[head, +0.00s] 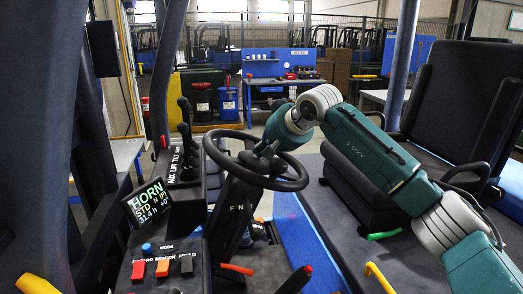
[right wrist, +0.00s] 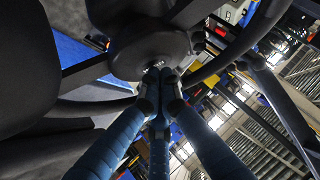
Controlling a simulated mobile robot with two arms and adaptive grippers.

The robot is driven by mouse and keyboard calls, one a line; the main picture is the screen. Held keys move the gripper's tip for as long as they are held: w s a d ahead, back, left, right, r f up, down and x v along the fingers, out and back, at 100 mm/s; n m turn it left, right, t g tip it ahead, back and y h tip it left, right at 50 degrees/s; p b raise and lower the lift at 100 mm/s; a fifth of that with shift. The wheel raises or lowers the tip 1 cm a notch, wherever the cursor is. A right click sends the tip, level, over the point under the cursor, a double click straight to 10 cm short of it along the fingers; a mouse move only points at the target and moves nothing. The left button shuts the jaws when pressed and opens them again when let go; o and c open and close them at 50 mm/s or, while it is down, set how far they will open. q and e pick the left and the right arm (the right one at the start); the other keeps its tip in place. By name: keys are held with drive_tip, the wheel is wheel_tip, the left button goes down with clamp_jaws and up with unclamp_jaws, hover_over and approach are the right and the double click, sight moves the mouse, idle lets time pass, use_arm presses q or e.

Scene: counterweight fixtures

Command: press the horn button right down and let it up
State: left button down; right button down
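The steering wheel (head: 300,183) stands in the middle of the head view, its dark hub (head: 252,163) at the centre. My right gripper (head: 267,152) reaches down over the wheel to the hub. In the right wrist view its blue fingers (right wrist: 157,76) are closed together, empty, with their tips at the hub (right wrist: 146,48). The horn button is not seen clearly; the fingertips seem to cover the spot. I cannot tell how deep it is pressed. The display (head: 149,202) left of the wheel reads HORN on its top line. My left gripper is not in view.
A switch panel (head: 158,268) with blue, red, orange and dark controls lies at lower left. Black levers (head: 184,125) rise behind it. The seat (head: 462,105) is at right, and cab posts (head: 50,130) frame the left. A blue workbench (head: 275,70) stands beyond.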

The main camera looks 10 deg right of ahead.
drive_tip(key=shift+f, duration=0.15)
drive_tip(key=shift+s, duration=0.15)
drive_tip(key=v, duration=1.2)
